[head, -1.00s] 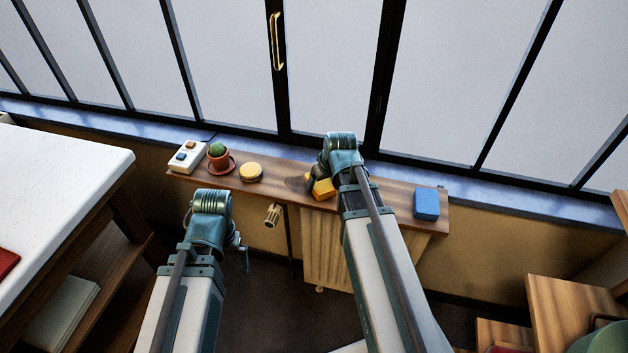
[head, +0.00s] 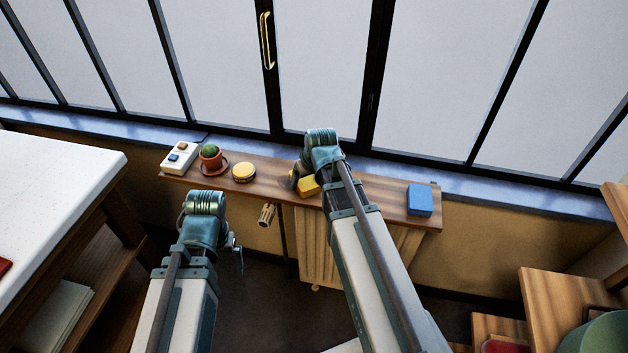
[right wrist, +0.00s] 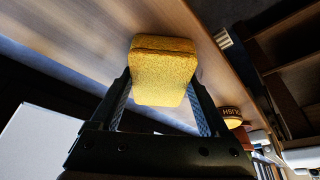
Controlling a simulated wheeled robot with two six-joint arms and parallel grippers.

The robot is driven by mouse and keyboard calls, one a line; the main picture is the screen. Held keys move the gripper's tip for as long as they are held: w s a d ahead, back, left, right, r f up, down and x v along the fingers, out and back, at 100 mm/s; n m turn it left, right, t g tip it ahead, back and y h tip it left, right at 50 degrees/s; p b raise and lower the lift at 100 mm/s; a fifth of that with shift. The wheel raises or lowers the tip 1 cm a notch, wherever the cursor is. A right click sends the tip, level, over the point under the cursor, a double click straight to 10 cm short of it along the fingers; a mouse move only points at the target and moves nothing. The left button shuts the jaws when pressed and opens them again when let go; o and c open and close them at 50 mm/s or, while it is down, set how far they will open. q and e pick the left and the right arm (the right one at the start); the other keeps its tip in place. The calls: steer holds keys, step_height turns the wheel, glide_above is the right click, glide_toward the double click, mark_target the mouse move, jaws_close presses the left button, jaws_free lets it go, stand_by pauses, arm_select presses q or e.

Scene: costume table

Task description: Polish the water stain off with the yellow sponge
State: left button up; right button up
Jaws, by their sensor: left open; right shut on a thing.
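The yellow sponge (head: 309,185) is at the middle of the wooden shelf (head: 375,198) under the window. My right gripper (head: 301,179) is shut on it; the right wrist view shows the sponge (right wrist: 163,70) between both fingers. The sponge is at the shelf top, but I cannot tell whether it touches the wood. I cannot make out the water stain; the sponge and gripper may cover it. My left gripper (head: 238,256) is open and empty, low in front of the shelf.
On the shelf, a switch box (head: 180,157), a potted cactus (head: 210,157) and a round yellow tin (head: 244,172) stand left of the sponge. A blue block (head: 420,200) lies at the right end. A radiator (head: 312,250) is below. A white-topped table (head: 60,180) is at left.

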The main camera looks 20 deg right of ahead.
mark_target(279, 174)
steer(key=shift+w+a, duration=0.2)
steer(key=shift+a, duration=0.1)
steer(key=shift+w, duration=0.1)
steer(key=shift+w+a+f, duration=0.1)
steer(key=shift+w+a, duration=0.4)
steer(key=shift+a, duration=0.35)
steer(key=shift+w+a, duration=0.45)
steer(key=shift+a, duration=0.35)
steer(key=shift+w+a, duration=0.65)
steer(key=shift+a, duration=0.2)
steer(key=shift+w+a, duration=0.6)
steer(key=shift+a, duration=0.25)
steer(key=shift+w+d, duration=0.75)
steer(key=shift+w, duration=0.1)
